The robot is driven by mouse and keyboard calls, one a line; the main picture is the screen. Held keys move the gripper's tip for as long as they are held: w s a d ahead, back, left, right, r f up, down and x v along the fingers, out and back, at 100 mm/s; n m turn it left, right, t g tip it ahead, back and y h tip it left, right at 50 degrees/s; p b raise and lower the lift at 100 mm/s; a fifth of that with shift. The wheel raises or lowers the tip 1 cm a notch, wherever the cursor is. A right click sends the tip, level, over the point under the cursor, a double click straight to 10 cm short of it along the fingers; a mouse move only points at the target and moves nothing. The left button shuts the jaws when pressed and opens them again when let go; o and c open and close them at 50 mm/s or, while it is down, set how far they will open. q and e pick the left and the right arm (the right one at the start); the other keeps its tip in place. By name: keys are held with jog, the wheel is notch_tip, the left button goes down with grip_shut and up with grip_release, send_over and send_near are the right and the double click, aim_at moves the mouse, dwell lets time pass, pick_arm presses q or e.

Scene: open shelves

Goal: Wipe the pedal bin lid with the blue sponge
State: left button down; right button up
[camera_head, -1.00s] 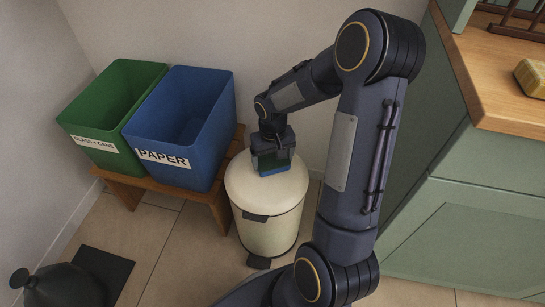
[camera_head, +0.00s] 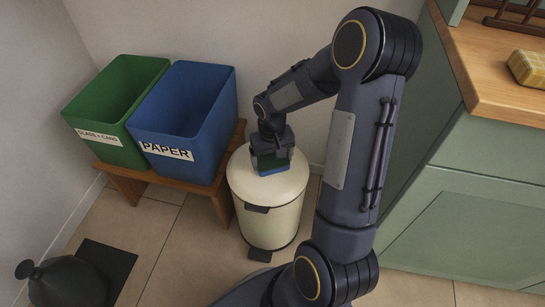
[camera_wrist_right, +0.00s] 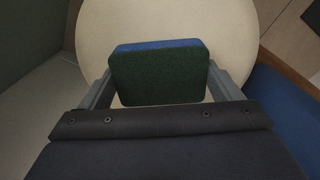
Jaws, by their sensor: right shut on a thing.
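The pedal bin (camera_head: 268,222) is cream and stands on the floor with its round lid (camera_head: 293,185) shut. My right gripper (camera_head: 272,157) is above the lid and shut on the blue sponge (camera_head: 273,171), which has a dark green pad. The sponge's blue side is down, on or just above the lid; I cannot tell contact for sure. In the right wrist view the sponge (camera_wrist_right: 158,75) sits between the two fingers, with the cream lid (camera_wrist_right: 230,28) behind it. My left gripper is not in view.
A green bin (camera_head: 110,110) and a blue bin (camera_head: 185,110) marked PAPER stand on a wooden bench (camera_head: 132,187) left of the pedal bin. A dark round object (camera_head: 62,284) is at lower left.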

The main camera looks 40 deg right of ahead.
notch_tip(320, 180, up, 2)
jog(key=shift+w+d+r+p, duration=0.1)
jog(key=shift+w+r+p, duration=0.05)
jog(key=shift+r+p, duration=0.3)
jog(key=shift+p, duration=0.2)
jog(key=shift+r+p, duration=2.1)
jog(key=shift+r, duration=0.45)
